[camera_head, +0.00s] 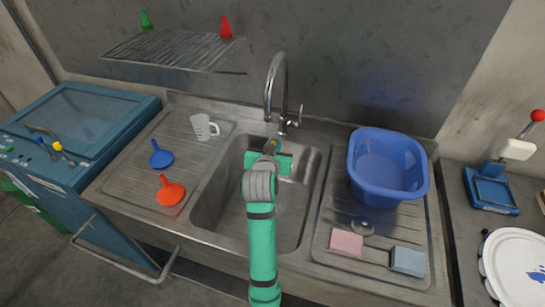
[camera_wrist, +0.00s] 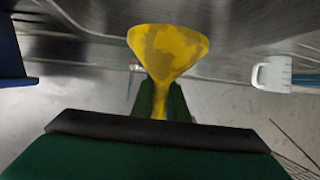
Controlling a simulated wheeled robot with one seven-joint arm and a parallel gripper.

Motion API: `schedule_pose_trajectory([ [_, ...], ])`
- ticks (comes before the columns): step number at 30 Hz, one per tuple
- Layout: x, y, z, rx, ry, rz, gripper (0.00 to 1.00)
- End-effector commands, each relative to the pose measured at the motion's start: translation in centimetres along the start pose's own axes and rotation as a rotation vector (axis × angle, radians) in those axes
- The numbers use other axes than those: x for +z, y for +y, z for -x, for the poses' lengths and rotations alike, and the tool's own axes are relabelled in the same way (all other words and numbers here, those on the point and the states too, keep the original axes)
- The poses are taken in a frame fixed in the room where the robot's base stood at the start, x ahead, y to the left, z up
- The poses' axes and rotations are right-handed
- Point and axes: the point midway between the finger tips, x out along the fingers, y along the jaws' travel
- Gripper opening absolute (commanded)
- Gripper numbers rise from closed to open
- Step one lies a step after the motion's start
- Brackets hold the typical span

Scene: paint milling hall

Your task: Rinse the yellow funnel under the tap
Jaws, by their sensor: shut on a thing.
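The yellow funnel (camera_wrist: 168,48) has dull grey-brown patches on its cone. My gripper (camera_wrist: 160,100) is shut on its narrow stem, with the wide cone beyond the fingertips. In the head view my gripper (camera_head: 273,150) is over the back of the sink basin (camera_head: 232,190), near the tap. Only a speck of yellow shows there; my arm hides the rest of the funnel. The tap (camera_head: 277,75) is a tall curved metal spout with a lever (camera_head: 301,114) at its right. I see no water stream from it.
A blue tub (camera_head: 385,185), a pink sponge (camera_head: 346,242) and a blue-grey sponge (camera_head: 407,261) are on the right drainer. A white jug (camera_head: 203,127), a blue funnel (camera_head: 161,157) and an orange funnel (camera_head: 171,192) are on the left drainer. A wire rack (camera_head: 165,50) hangs behind.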

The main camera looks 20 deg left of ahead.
Motion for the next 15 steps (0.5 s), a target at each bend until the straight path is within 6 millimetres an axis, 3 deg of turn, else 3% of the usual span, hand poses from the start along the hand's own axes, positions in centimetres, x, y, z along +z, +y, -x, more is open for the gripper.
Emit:
schedule_pose_trajectory([
  [15,-0.03,0.89,-0.04,0.001,0.0,-0.001,0.0],
])
